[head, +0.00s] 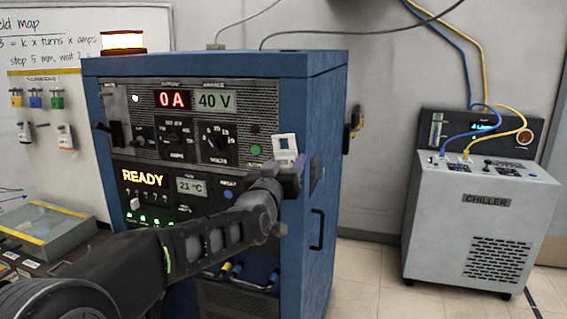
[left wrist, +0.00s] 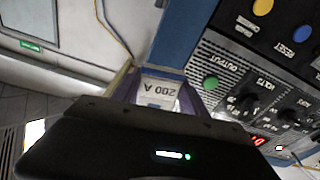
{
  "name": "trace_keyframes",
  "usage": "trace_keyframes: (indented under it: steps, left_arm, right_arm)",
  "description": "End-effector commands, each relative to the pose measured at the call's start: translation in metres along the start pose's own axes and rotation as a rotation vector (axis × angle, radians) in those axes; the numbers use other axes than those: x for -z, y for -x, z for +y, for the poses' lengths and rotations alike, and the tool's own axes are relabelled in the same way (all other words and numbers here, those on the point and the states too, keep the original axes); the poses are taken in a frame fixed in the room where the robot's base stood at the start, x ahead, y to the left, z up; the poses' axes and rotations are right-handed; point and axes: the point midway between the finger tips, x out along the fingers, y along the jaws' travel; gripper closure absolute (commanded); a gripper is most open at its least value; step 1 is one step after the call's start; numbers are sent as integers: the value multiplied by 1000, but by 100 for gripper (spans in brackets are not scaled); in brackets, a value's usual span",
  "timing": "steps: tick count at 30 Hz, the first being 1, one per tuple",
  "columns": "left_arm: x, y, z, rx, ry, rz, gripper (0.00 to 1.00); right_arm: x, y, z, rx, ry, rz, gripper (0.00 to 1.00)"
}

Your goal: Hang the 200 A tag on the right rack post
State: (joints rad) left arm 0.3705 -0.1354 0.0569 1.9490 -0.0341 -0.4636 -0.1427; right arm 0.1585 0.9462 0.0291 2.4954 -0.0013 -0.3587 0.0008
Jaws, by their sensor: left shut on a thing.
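My left gripper (head: 289,166) is shut on a white tag (head: 285,146) in front of the right edge of the blue rack (head: 318,225). The tag stands up above the fingers, with a dark opening near its top. In the left wrist view the tag (left wrist: 158,89) reads "200 A" upside down between the fingers of my left gripper (left wrist: 156,100). A dark fitting (head: 316,172) shows just right of the gripper; whether it is the right post I cannot tell. A similar dark fitting (head: 102,127) is at the rack's left edge. My right gripper is not in view.
The rack front has displays, knobs and a green button (head: 255,150). A black handle (head: 317,229) is on its right side. A chiller (head: 480,215) stands right, with open floor between.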

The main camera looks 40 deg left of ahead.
Motion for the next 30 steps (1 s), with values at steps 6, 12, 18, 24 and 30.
trace_keyframes:
  steps: [6,12,18,24,30]
  left_arm:
    - [-2,-17,0,1,0,-1,76]
    - [-5,-32,0,0,-1,-1,76]
    - [-8,-47,0,0,1,-1,76]
    - [-15,-50,-2,0,0,1,76]
    - [-16,-49,-2,0,0,0,76]
  right_arm:
    - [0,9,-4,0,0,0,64]
    - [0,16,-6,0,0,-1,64]
    - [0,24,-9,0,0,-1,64]
    - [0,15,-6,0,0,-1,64]
    - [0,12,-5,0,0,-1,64]
